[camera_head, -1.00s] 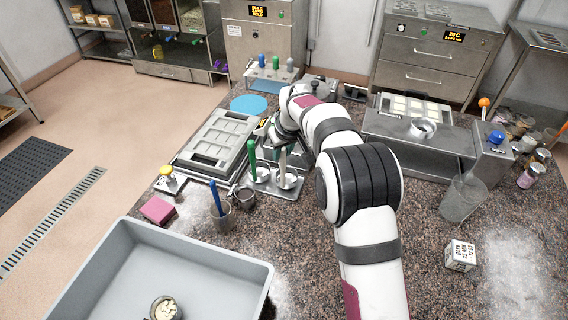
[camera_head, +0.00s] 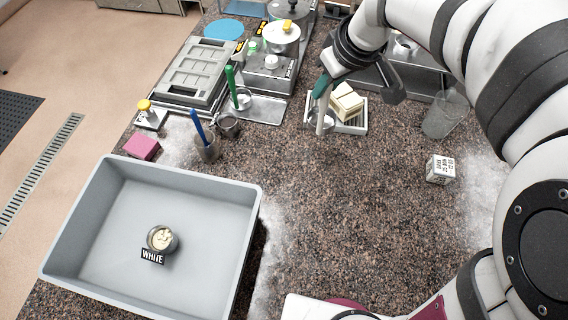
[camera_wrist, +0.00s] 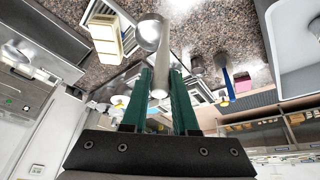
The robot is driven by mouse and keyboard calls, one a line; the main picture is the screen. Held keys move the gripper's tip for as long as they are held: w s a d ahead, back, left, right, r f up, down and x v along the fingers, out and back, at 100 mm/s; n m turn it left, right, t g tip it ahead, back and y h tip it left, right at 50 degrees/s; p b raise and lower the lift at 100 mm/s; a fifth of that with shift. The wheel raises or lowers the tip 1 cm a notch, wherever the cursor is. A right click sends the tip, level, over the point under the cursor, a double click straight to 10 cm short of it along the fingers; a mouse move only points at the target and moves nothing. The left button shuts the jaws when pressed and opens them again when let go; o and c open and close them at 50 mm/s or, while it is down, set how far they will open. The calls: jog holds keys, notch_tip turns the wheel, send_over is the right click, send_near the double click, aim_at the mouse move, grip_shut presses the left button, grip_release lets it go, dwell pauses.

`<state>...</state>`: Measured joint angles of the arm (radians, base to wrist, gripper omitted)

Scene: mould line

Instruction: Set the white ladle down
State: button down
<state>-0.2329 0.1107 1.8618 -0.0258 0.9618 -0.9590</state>
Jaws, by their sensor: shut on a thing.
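My gripper (camera_head: 320,88) has green fingers and is shut on the pale handle of the white ladle (camera_head: 321,121). The ladle hangs steeply below the fingers, its bowl beside the left end of a small light tray (camera_head: 362,128). I cannot tell whether the bowl touches anything. In the wrist view, the white ladle (camera_wrist: 160,72) runs out between the fingers (camera_wrist: 160,95) to its round metal bowl. The metal ladle tray (camera_head: 268,112) lies to the left, with a green-handled ladle (camera_head: 233,87) on it and bare metal at its right.
Cream blocks (camera_head: 346,103) sit on the light tray beside the ladle. A lidded pot (camera_head: 282,40) is behind the ladle tray. A clear jug (camera_head: 445,115) and a printed cube (camera_head: 440,169) stand right. A grey bin (camera_head: 110,235) is front left. The middle counter is clear.

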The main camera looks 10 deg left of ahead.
jog(key=s+d+f, duration=0.2)
jog(key=s+d, duration=0.3)
jog(key=s, duration=0.3)
jog(key=a+f, duration=1.1)
jog(key=a, duration=0.1)
jog(key=shift+s, duration=0.35)
jog(key=shift+f, duration=0.2)
jog(key=c, duration=0.7)
grip_release()
